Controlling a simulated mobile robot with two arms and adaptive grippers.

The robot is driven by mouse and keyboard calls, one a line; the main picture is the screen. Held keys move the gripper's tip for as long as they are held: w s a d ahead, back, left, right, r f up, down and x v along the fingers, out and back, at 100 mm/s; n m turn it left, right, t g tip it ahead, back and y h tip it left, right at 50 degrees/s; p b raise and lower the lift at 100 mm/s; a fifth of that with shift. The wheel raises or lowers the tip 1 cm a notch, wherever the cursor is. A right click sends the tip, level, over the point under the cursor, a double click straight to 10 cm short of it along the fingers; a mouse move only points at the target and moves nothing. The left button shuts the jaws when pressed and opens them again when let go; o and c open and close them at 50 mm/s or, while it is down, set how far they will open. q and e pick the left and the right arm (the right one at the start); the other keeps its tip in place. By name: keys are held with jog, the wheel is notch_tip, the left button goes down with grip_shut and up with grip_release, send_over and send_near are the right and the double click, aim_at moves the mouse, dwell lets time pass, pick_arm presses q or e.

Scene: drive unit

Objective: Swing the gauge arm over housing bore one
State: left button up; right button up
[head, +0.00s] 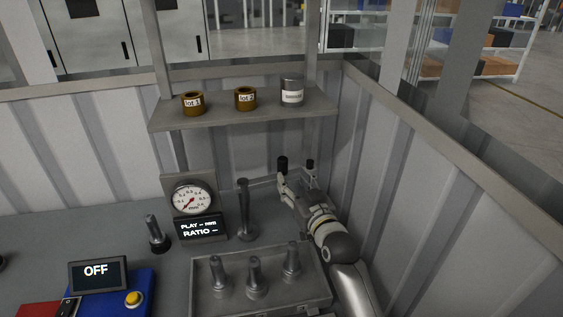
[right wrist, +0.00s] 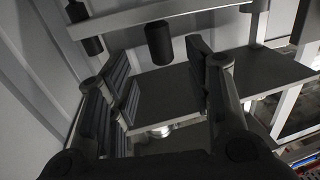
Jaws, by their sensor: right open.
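The gauge arm (head: 262,182) is a thin pale bar reaching right from the top of a grey post (head: 245,212). In the right wrist view the bar (right wrist: 165,12) crosses the top, with a black cylindrical knob (right wrist: 159,44) on it. My right gripper (head: 297,177) is at the bar's right end, open. In the right wrist view its spread fingers (right wrist: 158,58) have the knob in the gap between them, with space showing on both sides. A grey housing block (head: 205,297) stands at front with three upright pins; its bores are not clearly visible. My left gripper is out of view.
A dial gauge (head: 192,199) stands above a PLAY/RATIO display (head: 201,227). A dark peg (head: 157,233) stands left of it. A shelf (head: 220,118) holds two brown lot cups and a grey can (head: 292,92). A corrugated wall (head: 400,190) is close on the right. An OFF display (head: 98,273) is at front left.

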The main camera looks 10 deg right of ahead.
aim_at(285, 168)
jog(key=w, duration=0.4)
jog(key=shift+a+p, duration=0.35)
jog(key=shift+p, duration=0.05)
jog(key=w, duration=0.3)
jog(key=shift+w+a+p, duration=0.2)
jog(key=shift+a+p, duration=0.1)
jog(key=shift+p, duration=0.05)
jog(key=shift+w, duration=0.2)
jog(key=shift+w+a+f, duration=0.1)
jog(key=shift+w, duration=0.2)
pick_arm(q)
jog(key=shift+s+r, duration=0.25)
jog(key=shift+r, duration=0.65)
pick_arm(e)
grip_shut()
